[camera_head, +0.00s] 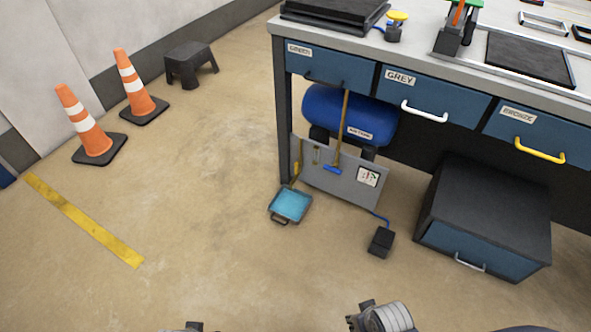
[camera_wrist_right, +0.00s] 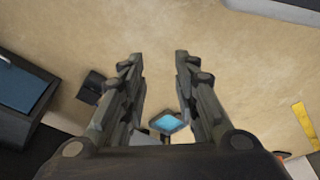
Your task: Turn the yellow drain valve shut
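A small yellow part (camera_head: 296,171), which looks like the drain valve's lever, shows at the left end of the grey panel under the bench, above a blue tray (camera_head: 290,205) on the floor. Its exact angle is too small to tell. My right gripper (camera_head: 364,314) is at the bottom edge of the head view, well apart from the panel. In the right wrist view my right gripper (camera_wrist_right: 158,57) has its two fingers apart with only floor between them; the blue tray (camera_wrist_right: 168,123) shows lower down. Only a bit of my left gripper (camera_head: 192,326) shows at the bottom edge.
A blue tank (camera_head: 335,112) lies behind the panel (camera_head: 320,188); a blue-headed tool leans there. A black pedal box (camera_head: 381,241) and a dark drawer cabinet (camera_head: 485,215) stand to the right. Cones (camera_head: 92,130) and a stool (camera_head: 190,66) stand left. Floor before the tray is clear.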

